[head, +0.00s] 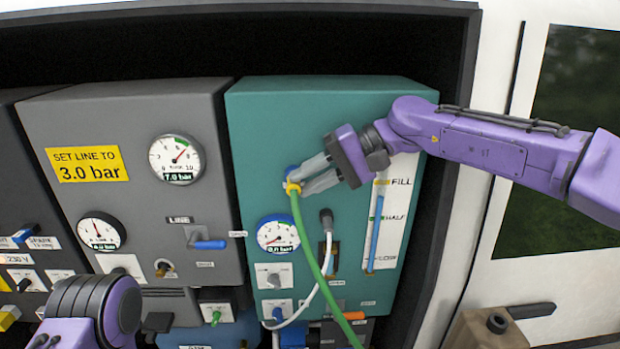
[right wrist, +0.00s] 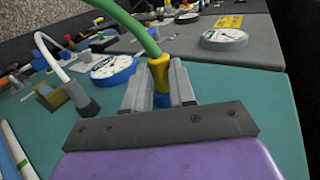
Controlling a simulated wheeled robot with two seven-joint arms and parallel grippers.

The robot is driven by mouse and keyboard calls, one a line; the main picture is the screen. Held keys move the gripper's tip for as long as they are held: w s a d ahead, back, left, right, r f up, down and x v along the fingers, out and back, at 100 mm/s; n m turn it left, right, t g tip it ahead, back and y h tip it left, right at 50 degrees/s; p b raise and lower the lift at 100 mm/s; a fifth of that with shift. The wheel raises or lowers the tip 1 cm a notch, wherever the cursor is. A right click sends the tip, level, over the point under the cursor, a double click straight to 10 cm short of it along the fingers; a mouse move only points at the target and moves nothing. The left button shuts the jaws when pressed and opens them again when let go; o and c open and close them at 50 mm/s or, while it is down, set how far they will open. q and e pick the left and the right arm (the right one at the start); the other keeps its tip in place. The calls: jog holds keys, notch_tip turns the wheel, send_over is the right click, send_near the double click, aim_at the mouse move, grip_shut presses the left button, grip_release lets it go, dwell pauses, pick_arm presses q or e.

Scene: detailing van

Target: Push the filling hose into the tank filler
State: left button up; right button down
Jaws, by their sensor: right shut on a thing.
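The filling hose is a green hose (head: 311,252) with a yellow end (head: 293,188). My right gripper (head: 303,179) is shut on this end, with one grey finger on each side of it. The right wrist view also shows the yellow end (right wrist: 159,72) between the fingers. A blue fitting (head: 291,171), apparently the tank filler, is on the teal tank panel (head: 265,120). It shows as blue (right wrist: 162,100) right below the yellow end in the wrist view. The two look touching or very close; the fingers hide how deep the end sits. My left gripper is out of view.
A white hose (head: 327,255) with a grey end hangs close right of the green hose. A round gauge (head: 278,235) sits below the fitting, and a FILL/HALF/LOW level strip (head: 384,222) stands to the right. A grey panel (head: 125,120) adjoins on the left.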

jog(key=shift+w, duration=0.1)
dwell(0.4)
jog(key=c, duration=1)
grip_release()
jog(key=shift+o, duration=0.8)
jog(key=shift+w, duration=0.1)
jog(key=shift+r, duration=0.1)
